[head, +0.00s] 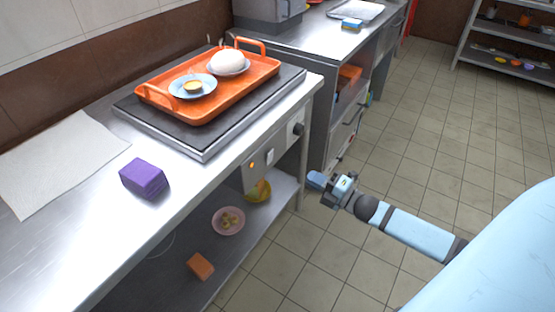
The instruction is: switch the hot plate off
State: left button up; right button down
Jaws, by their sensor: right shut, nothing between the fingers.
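The hot plate (185,135) is a dark flat slab set on the steel counter, with an orange tray on top. Its front panel (262,172) hangs below the counter edge. The panel carries a small orange light (252,165) that looks lit, a white rocker switch (270,156) and a dark round knob (298,129). My right gripper (314,181) is shut and empty. It is to the right of the panel and lower in the picture, apart from the switch and the knob. My left gripper is out of view.
The orange tray (222,100) holds a white round item (227,62) and a small bowl on a blue saucer (205,88). A purple block (144,178) and a white cloth (62,160) lie on the counter. Bowls and an orange block (201,266) sit on the lower shelf. Tiled floor is open at right.

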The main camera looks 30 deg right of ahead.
jog(key=b, duration=0.2)
send_near(271, 155)
jog(key=x, duration=0.4)
jog(key=shift+x, duration=1.75)
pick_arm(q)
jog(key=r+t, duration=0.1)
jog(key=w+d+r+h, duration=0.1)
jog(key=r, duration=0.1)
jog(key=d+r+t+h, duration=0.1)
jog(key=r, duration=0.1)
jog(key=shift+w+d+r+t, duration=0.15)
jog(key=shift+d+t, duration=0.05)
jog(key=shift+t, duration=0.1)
pick_arm(e)
jog(key=shift+r, duration=0.1)
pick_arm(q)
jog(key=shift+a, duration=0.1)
pick_arm(e)
jog(key=shift+r, duration=0.1)
jog(key=shift+w+a+g+p, duration=0.15)
jog(key=shift+g+p, duration=0.15)
jog(key=shift+p, duration=0.2)
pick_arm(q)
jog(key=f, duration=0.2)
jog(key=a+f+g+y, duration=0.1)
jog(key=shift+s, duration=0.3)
